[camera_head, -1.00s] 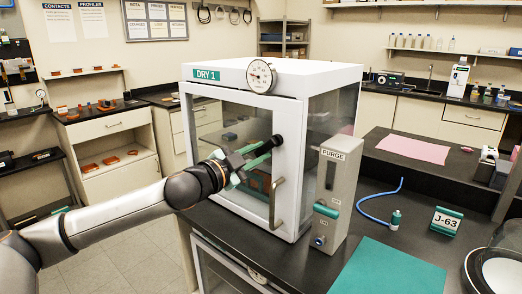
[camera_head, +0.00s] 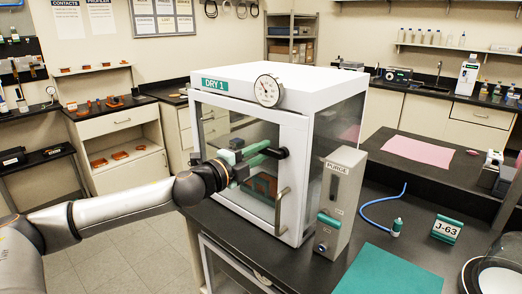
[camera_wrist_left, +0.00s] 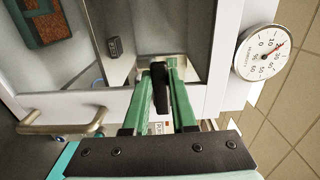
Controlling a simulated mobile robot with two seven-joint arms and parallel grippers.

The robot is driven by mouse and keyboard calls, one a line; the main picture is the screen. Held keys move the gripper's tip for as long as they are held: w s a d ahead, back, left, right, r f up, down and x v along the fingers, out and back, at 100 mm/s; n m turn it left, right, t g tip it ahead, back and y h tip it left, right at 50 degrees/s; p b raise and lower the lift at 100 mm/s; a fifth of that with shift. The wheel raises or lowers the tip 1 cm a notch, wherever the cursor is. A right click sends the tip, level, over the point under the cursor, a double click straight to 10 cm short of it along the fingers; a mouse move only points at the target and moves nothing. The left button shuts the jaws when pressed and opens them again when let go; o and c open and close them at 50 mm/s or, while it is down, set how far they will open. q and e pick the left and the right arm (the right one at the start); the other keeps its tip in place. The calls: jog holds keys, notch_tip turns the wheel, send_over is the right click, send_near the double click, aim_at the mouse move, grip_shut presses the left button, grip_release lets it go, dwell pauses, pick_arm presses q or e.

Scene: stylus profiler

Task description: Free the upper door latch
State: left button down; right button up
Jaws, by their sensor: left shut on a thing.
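The white dry cabinet (camera_head: 335,82), labelled DRY 1, stands on the dark bench with its glass-paned front door (camera_head: 231,120) closed as far as I can tell. The black upper door latch (camera_head: 281,153) sits at the door's right edge, above the metal door handle (camera_head: 282,212). My left gripper (camera_head: 265,154) is shut on the latch. In the left wrist view the green fingers of the left gripper (camera_wrist_left: 163,82) lie on either side of the black latch (camera_wrist_left: 160,88). The fingers partly hide the latch. My right gripper is not in view.
A round dial gauge (camera_head: 268,90) sits on the cabinet's top front edge, near the latch. The PURGE box (camera_head: 339,195) stands close to the right of the door, with a blue hose (camera_head: 370,210) beside it. Open floor (camera_head: 130,218) lies to the left.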

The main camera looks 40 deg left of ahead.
aim_at(262, 152)
pick_arm(q)
jog(key=shift+r+m, duration=0.1)
jog(key=shift+m, duration=0.2)
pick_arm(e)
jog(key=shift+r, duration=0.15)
pick_arm(q)
jog(key=c, duration=0.7)
grip_release()
